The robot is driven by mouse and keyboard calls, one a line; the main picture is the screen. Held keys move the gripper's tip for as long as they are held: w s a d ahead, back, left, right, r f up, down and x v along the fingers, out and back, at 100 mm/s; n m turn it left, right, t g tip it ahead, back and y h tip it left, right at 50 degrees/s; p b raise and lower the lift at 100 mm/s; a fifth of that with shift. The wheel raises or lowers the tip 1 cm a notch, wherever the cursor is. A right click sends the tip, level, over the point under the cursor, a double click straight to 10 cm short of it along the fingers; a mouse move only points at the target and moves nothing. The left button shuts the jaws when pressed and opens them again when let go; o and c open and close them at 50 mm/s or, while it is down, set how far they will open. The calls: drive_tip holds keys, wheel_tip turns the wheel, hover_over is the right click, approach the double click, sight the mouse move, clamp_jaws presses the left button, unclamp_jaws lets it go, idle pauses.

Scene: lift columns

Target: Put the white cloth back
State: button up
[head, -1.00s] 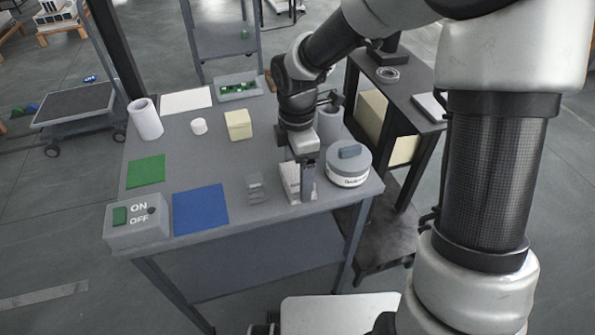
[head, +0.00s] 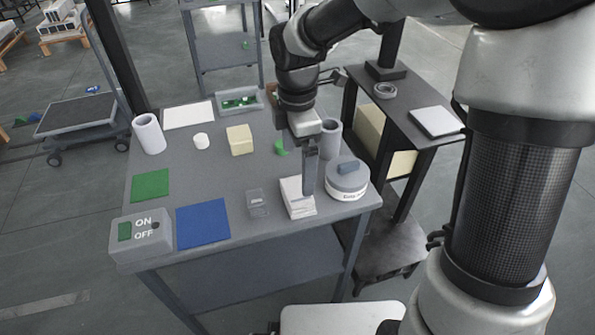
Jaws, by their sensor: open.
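A white, layered, cloth-like stack (head: 293,206) sits near the front right edge of the grey table. I take it for the white cloth, but its folds are too small to make out. My gripper (head: 309,188) points down just at this stack, and its dark finger hides part of it. The gripper is open. I cannot tell whether a finger touches the stack. A flat white sheet (head: 188,114) lies at the back left of the table.
A round grey-white container (head: 346,186) stands close right of my gripper, a small clear-grey holder (head: 257,206) left. A blue mat (head: 203,220), ON/OFF box (head: 141,240), cream block (head: 240,140) and grey cylinder (head: 331,138) share the table (head: 190,175).

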drive_tip(key=shift+r, duration=1.65)
